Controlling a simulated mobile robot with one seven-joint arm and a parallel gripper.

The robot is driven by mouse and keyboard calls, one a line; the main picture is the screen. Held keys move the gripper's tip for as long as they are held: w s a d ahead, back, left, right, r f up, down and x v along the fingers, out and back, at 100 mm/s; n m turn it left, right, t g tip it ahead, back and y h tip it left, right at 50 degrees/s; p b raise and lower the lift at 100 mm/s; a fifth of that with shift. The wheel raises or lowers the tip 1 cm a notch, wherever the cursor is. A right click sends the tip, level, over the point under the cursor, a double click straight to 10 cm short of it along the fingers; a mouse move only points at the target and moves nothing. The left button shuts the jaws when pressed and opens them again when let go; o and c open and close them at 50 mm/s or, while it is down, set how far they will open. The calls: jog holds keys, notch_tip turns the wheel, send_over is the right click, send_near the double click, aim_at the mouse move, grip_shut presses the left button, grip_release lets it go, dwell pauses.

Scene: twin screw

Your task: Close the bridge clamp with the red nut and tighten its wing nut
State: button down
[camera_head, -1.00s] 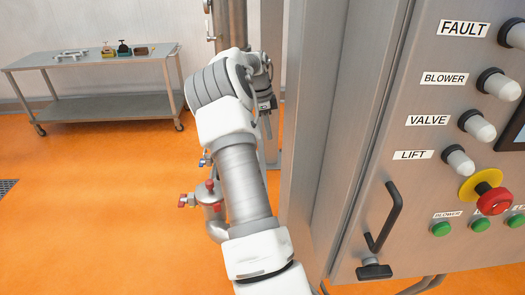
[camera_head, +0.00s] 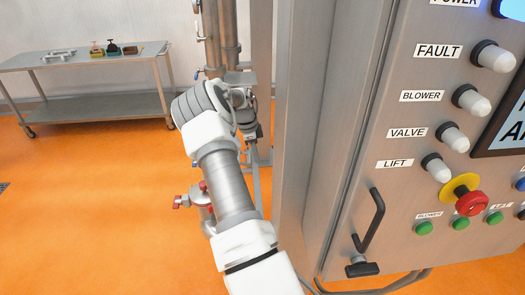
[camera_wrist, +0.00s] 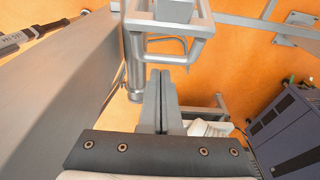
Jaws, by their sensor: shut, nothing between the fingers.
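A red knob-like part (camera_head: 203,186) sits on top of that fitting. I cannot tell which of these is the red nut, or whether a clamp there is open or closed. My gripper (camera_wrist: 160,75) shows in the wrist view with its two fingers together and nothing between them. In the head view it is at the far end of my arm, mostly hidden by the wrist, above and right of the red parts.
A steel control cabinet (camera_head: 340,160) with a black handle (camera_head: 372,228) fills the right. A steel frame (camera_wrist: 172,28) lies just beyond my fingertips. A wheeled table (camera_head: 90,100) stands back left. The orange floor (camera_head: 90,210) is clear at left.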

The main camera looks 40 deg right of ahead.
jog(key=shift+w+a, duration=0.2)
dwell(0.3)
jog(key=shift+w+a+r+g+h, duration=0.55)
jog(key=shift+w+a+r, duration=0.2)
jog(key=shift+a, duration=0.2)
jog(key=w+a+h+b, duration=0.1)
jog(key=w+a+b, duration=0.1)
jog(key=w+a, duration=1)
jog(key=shift+w+a+f+g, duration=0.2)
jog(key=shift+a+g, duration=0.25)
jog(key=shift+a, duration=0.85)
